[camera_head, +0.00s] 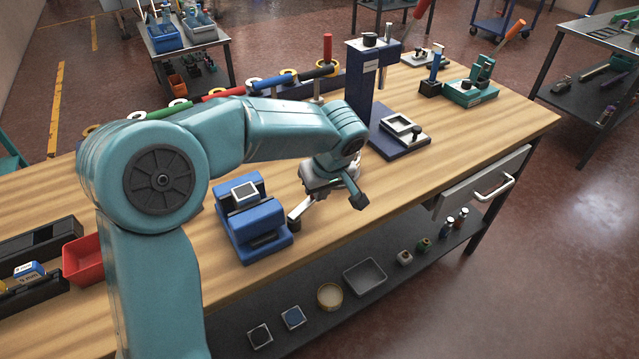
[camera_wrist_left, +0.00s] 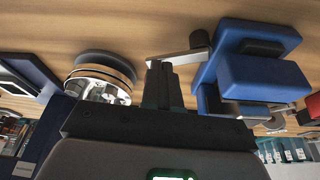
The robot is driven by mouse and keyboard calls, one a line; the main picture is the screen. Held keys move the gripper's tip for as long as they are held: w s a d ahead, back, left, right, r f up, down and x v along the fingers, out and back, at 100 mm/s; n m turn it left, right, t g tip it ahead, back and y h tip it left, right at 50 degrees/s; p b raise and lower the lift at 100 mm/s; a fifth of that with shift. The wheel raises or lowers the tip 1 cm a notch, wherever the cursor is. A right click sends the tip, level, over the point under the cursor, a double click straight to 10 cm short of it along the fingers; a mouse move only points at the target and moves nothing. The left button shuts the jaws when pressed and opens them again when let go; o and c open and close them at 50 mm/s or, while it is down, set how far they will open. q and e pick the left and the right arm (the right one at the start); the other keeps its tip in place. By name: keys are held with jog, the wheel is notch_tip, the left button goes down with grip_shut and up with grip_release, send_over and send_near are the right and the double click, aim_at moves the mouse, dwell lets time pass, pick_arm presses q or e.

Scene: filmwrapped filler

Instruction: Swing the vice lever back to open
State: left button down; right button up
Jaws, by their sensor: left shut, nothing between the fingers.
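The blue vice (camera_head: 250,222) stands on the wooden workbench near its front edge. It also shows in the wrist view (camera_wrist_left: 262,75), at the right. Its light metal lever (camera_head: 300,207) sticks out from the vice's right side in the head view; in the wrist view the lever (camera_wrist_left: 178,54) runs left from a dark round end beside the vice. My left gripper (camera_head: 319,192) is over the bench right of the vice. In the wrist view its dark fingers (camera_wrist_left: 160,75) are shut and empty, with tips right at the lever's free end. I cannot tell whether they touch.
A dark blue press (camera_head: 362,85) stands behind my gripper. A round stacked object (camera_wrist_left: 102,80) is left of the fingers in the wrist view. A red bin (camera_head: 84,262) lies left of the vice. The bench between vice and front edge is narrow.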

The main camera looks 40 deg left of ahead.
pick_arm(q)
jog(key=shift+w+a+f, duration=0.1)
jog(key=shift+w+a, duration=0.15)
jog(key=shift+a, duration=0.1)
